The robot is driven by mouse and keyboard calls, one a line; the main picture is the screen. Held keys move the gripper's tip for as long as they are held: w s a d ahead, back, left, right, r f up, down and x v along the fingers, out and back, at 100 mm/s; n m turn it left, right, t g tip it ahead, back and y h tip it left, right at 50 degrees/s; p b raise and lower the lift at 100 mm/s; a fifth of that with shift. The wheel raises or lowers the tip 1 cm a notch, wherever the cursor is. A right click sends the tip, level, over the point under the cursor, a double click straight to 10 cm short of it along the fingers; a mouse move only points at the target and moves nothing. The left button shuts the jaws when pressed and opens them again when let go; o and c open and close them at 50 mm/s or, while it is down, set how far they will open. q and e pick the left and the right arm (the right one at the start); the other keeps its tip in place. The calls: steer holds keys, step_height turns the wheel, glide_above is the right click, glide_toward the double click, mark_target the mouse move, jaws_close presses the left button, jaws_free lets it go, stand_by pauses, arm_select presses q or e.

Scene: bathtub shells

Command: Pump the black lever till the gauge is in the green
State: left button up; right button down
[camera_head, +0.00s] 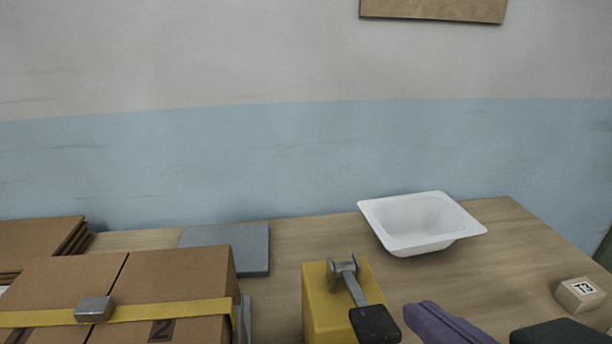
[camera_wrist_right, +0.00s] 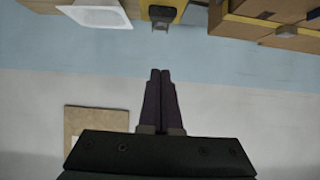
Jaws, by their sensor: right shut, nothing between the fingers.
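A yellow block (camera_head: 316,310) stands on the table with a grey metal bracket (camera_head: 343,268) on top. A lever with a black pad (camera_head: 375,324) slopes from the bracket down towards me. The black pad also shows at the top of the right wrist view (camera_wrist_right: 162,13). My right gripper (camera_head: 421,312) is just right of the pad in the head view, its purple fingers shut and empty. Its closed fingers also show in the right wrist view (camera_wrist_right: 160,73), apart from the pad. No gauge is visible. My left gripper is not in view.
A white basin (camera_head: 421,222) sits behind the lever to the right. Strapped cardboard boxes (camera_head: 178,274) stand at left, with a grey slab (camera_head: 231,247) behind. A small labelled block (camera_head: 581,294) lies at right. The table (camera_head: 500,262) is clear between basin and block.

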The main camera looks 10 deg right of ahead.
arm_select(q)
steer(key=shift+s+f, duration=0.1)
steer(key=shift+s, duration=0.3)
arm_select(e)
steer(key=shift+s+f, duration=0.15)
glide_above(378, 332)
steer(key=w, duration=0.1)
step_height(378, 332, down, 5)
steer(key=shift+w+r+p, duration=0.1)
steer(key=shift+w+p, duration=0.05)
steer(key=shift+p, duration=0.3)
steer(key=f, duration=0.1)
steer(key=s+f, duration=0.1)
steer(key=shift+f, duration=0.35)
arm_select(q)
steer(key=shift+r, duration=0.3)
arm_select(e)
steer(key=shift+s+f, duration=0.15)
steer(key=shift+f, duration=0.5)
